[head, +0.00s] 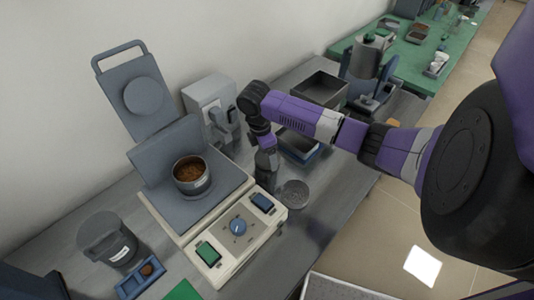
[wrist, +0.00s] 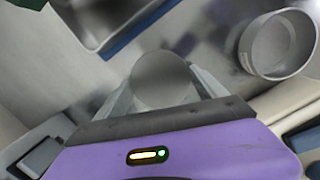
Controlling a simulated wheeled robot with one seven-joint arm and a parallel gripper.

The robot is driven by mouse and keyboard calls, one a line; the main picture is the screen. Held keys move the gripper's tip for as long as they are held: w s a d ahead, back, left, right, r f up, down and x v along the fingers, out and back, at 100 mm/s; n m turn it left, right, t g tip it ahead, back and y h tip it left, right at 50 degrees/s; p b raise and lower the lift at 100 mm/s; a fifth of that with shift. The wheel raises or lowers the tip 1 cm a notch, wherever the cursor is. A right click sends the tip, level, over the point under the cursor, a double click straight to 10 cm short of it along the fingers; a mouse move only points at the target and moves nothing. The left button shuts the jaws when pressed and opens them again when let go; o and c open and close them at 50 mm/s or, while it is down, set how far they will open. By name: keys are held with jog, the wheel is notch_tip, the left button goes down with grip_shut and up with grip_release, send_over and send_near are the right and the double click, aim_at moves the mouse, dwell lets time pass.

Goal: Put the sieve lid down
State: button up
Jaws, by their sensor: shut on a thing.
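My gripper (wrist: 160,88) is shut on a grey round piece, which I take to be the sieve lid (wrist: 160,75); its smooth round face shows between the two fingers in the wrist view. In the head view my gripper (head: 267,180) points down, low over the grey bench, just right of the beige machine. The lid cannot be made out clearly there. Whether it touches the bench I cannot tell. A round grey sieve-like ring (head: 294,195) lies on the bench right of my gripper; it also shows at the upper right in the wrist view (wrist: 250,54).
The beige machine (head: 222,262) has a control panel and carries a metal pot (head: 192,184) of brown grains. A blue-edged tray (head: 300,158) stands behind my gripper. A dark canister (head: 104,240) is at left. Bare bench (head: 320,222) lies toward the front right.

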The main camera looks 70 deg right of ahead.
aim_at(263, 159)
jog(key=shift+f, duration=0.1)
jog(key=o, duration=1.4)
jog(key=shift+c, duration=0.2)
notch_tip(263, 159, up, 12)
jog(key=w+a, duration=0.1)
jog(key=shift+w+a+b, duration=0.15)
jog(key=shift+b, duration=0.2)
